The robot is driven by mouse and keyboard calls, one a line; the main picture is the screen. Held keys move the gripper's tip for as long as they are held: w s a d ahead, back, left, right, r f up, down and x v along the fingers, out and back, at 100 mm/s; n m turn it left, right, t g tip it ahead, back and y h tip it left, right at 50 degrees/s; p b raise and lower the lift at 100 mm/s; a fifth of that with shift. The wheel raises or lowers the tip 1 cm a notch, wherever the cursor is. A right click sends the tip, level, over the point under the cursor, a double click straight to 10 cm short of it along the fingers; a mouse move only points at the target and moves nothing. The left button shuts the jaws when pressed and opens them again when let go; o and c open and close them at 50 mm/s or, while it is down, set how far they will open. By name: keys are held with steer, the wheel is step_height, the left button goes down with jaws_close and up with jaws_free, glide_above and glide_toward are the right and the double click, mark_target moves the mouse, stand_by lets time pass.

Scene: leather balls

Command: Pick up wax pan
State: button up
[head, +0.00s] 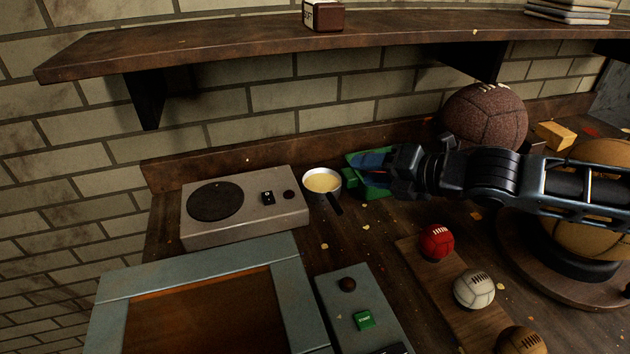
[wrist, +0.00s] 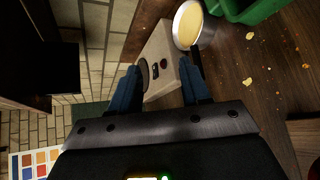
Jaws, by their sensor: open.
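The wax pan (head: 322,181) is a small metal pan of pale yellow wax on the bench, right of the hot plate. Its dark handle points toward the front right in the head view.
The grey hot plate (head: 257,222) stands left of the pan. A green container (head: 378,189) is partly hidden behind my gripper. A large brown ball (head: 484,118) stands behind my arm. A wooden shelf (head: 230,48) overhangs the back. Small balls, such as a red one (head: 436,242), sit in front.

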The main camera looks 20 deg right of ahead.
glide_toward(338, 198)
steer(key=a+r, duration=0.1)
steer(key=s+a+r, duration=0.1)
steer(key=a+r, duration=0.1)
steer(key=shift+a, duration=0.3)
steer(key=shift+p+x, duration=0.65)
steer(key=shift+x, duration=2.45)
steer(key=shift+f, duration=0.2)
steer(key=shift+c, duration=0.3)
jaws_close()
